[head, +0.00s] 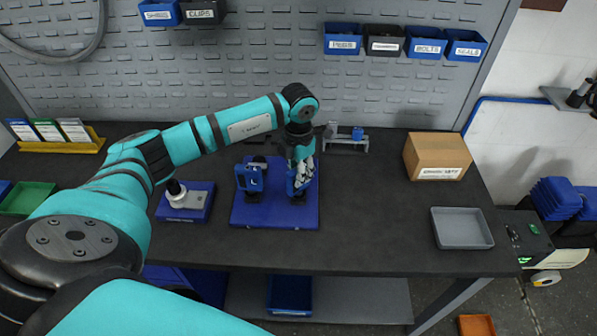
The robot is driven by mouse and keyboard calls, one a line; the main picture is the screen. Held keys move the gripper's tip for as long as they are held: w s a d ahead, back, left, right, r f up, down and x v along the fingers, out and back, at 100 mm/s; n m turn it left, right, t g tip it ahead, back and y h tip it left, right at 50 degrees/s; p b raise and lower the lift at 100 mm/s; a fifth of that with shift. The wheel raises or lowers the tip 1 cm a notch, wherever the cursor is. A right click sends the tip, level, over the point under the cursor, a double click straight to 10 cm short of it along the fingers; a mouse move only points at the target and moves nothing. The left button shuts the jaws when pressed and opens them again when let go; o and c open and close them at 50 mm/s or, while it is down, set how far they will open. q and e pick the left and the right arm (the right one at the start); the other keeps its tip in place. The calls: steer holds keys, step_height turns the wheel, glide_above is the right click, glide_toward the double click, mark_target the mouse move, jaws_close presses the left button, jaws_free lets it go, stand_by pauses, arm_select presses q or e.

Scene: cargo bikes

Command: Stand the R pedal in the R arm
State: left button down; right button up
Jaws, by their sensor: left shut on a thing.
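My left gripper (300,176) points down over the right half of the blue base board (240,216). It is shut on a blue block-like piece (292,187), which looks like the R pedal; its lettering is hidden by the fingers. The piece is upright, just above or in a dark part (298,199) on the board, likely the R arm; I cannot tell whether they touch. A matching blue pedal marked L (252,179) stands upright on the board's left half. My right gripper is not in view.
A blue block with a grey fitting (186,200) stands left of the board. A grey rack with a small blue piece (346,141) is behind. A cardboard box (437,157) and an empty grey tray (461,229) are right. The bench between board and tray is clear.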

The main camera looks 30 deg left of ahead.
arm_select(q)
steer(key=c, duration=1.1)
jaws_free()
steer(key=shift+o, duration=0.2)
